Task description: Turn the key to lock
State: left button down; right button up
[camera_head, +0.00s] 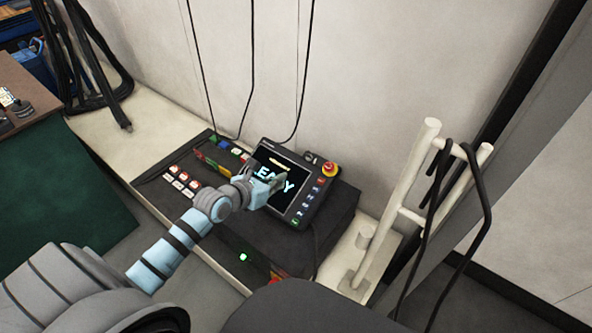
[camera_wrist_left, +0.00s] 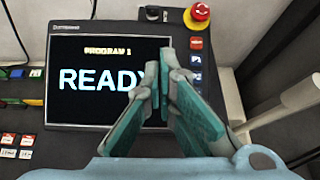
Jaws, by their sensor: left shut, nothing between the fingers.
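The control panel (camera_head: 262,220) is a dark console with a teach pendant (camera_head: 290,212) on top. The pendant's screen reads "PROGRAM 1" and "READY" in the left wrist view (camera_wrist_left: 75,105). A small key switch (camera_head: 309,158) sits on the pendant's upper edge, left of the red emergency stop (camera_head: 330,169). It also shows at the top of the left wrist view (camera_wrist_left: 152,13), but its exact angle is too small to tell. My left gripper (camera_head: 280,182) is shut and empty in front of the screen, below the key switch and apart from it.
Coloured buttons (camera_head: 182,181) line the console's left part. A white post frame (camera_head: 408,200) with black cables stands close on the right. A green-sided bench (camera_head: 70,190) is at the left. Cables hang down the wall behind the console.

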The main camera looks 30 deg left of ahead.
aim_at(308, 156)
pick_arm(q)
jog(key=shift+g+y, duration=0.3)
jog(key=b+x, duration=0.2)
jog(key=x, duration=0.1)
jog(key=b+x, duration=0.2)
jog(key=x, duration=0.1)
jog(key=a+f+b+x, duration=0.1)
jog(key=b+x, duration=0.1)
jog(key=x, duration=0.2)
jog(key=shift+s+a+f, duration=0.1)
jog(key=shift+s, duration=0.2)
jog(key=w, duration=0.1)
jog(key=w+r, duration=0.2)
jog(key=shift+w+d+b, duration=0.1)
jog(key=shift+d+b, duration=0.2)
jog(key=shift+b, duration=0.05)
jog(key=shift+w, duration=0.35)
jog(key=shift+r, duration=0.1)
pick_arm(e)
notch_tip(308, 156, down, 6)
jog(key=w+d, duration=0.1)
jog(key=d, duration=0.1)
jog(key=shift+w+d, duration=0.15)
jog(key=shift+w, duration=0.15)
